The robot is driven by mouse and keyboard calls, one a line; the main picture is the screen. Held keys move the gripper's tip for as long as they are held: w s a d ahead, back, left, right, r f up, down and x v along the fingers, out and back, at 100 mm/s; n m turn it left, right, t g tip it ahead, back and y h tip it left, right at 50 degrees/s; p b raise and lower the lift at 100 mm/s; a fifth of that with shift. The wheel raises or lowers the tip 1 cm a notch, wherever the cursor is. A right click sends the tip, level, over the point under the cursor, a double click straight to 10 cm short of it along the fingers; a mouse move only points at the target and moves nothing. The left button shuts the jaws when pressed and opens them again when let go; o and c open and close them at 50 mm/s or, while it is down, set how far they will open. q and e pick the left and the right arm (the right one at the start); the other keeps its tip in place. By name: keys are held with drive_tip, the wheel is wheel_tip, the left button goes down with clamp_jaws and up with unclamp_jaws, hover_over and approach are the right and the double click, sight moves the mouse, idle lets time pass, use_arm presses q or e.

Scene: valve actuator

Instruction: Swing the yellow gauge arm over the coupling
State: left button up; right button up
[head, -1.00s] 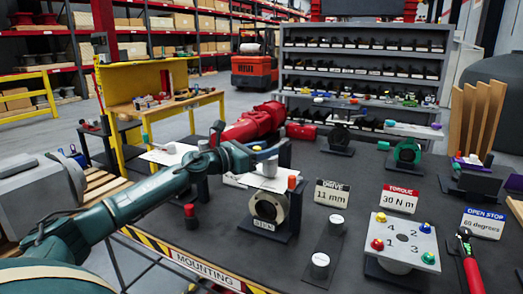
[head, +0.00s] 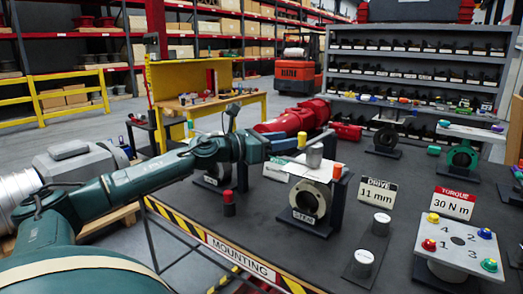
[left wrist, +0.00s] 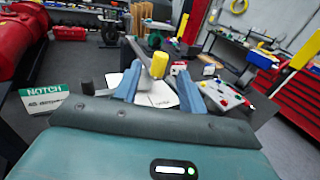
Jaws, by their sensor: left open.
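A yellow capped piece (head: 301,139), which looks like the end of the gauge arm, stands above the stand labelled STEM. My left gripper (head: 306,143) is open beside it. In the left wrist view the yellow piece (left wrist: 158,65) appears between the two blue fingers (left wrist: 160,84), with space at both sides. A grey cylinder (head: 314,157) sits by a white plate on top of the stand. The round grey ring (head: 309,198), perhaps the coupling, is in the stand's front face. The rest of the gauge arm is hard to make out. My right gripper is not in view.
A red-topped post (head: 228,203) stands left of the stand. The DRIVE 11 mm sign (head: 377,194) and two white-topped pieces are at its right. A numbered plate (head: 458,245) is further right. Dark bench top is clear between them.

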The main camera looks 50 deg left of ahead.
use_arm(q)
drive_tip(key=shift+p+v, duration=0.6)
drive_tip(key=shift+v, duration=2.05)
drive_tip(key=shift+c, duration=0.2)
